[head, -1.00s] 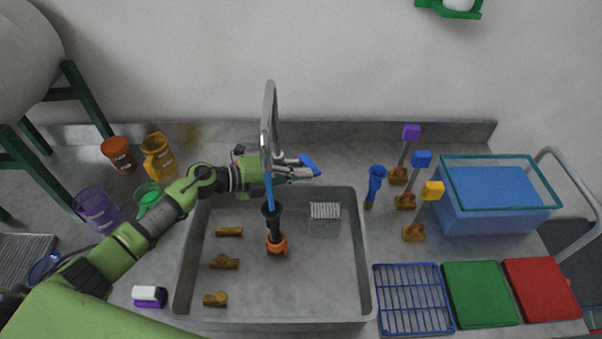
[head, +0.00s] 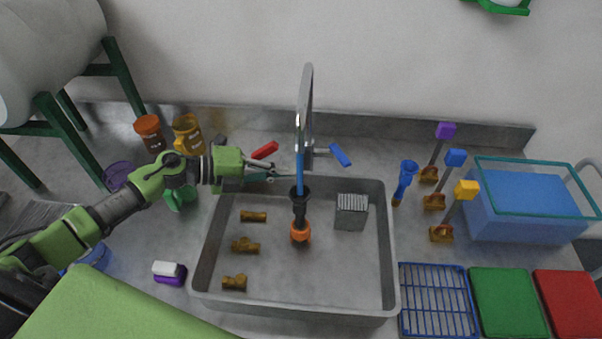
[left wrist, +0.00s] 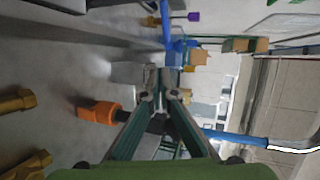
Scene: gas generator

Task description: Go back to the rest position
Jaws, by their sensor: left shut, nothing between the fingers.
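My left gripper (head: 288,175) is over the back edge of the grey sink (head: 347,272), just left of the tap (head: 307,110). Its fingers are shut and empty; the fingertips also meet in the left wrist view (left wrist: 162,82). The tap's red handle (head: 265,150) and blue handle (head: 341,155) stand apart from the fingers. A blue column (head: 300,165) reaches from the spout to a black and orange piece (head: 300,230) upright in the sink. My right gripper is not seen.
Several brass fittings (head: 245,246) and a grey ribbed block (head: 351,211) lie in the sink. Orange-brown (head: 150,133) and amber (head: 187,134) containers stand behind my left arm. A blue tank (head: 525,205), blue rack (head: 437,300) and coloured valves (head: 455,160) are at the right.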

